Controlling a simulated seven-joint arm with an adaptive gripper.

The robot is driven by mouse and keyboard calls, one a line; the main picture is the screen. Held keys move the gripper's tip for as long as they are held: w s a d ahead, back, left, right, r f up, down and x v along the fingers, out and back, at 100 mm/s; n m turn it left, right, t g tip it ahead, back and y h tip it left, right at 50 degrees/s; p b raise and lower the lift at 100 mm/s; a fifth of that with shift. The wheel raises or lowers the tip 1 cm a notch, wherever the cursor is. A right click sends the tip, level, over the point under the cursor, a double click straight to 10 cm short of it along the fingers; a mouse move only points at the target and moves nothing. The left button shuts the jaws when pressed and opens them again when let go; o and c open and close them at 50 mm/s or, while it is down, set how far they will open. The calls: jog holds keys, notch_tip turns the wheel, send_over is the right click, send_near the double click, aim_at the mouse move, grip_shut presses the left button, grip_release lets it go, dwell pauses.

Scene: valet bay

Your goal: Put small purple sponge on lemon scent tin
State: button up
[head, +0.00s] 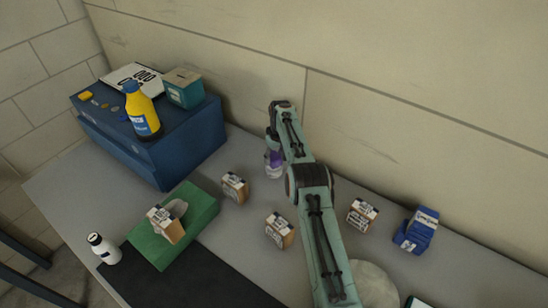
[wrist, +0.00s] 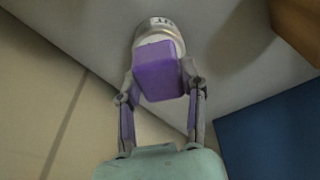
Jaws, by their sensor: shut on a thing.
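The small purple sponge (wrist: 160,76) is between the fingertips of my gripper (wrist: 159,82) in the wrist view. My gripper is shut on it. A round pale tin with a metallic rim (wrist: 152,28) stands on the grey table just beyond the sponge, partly hidden by it. Its label is too small to read as lemon scent. In the head view the purple sponge (head: 274,158) shows at the end of my arm near the wall, with the tin (head: 272,173) just under it. I cannot tell whether the sponge touches the tin.
A blue chest (head: 195,145) stands to the left, bearing a yellow bottle (head: 141,110) and a teal box (head: 184,88). Small brown boxes (head: 235,188) stand around the table. A green block (head: 150,243) is at front left, a blue pack (head: 416,231) at right. The wall is close behind.

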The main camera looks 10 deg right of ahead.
jog(key=shift+f, duration=0.3)
jog(key=shift+f, duration=0.15)
jog(key=o, duration=0.8)
jog(key=shift+o, duration=0.2)
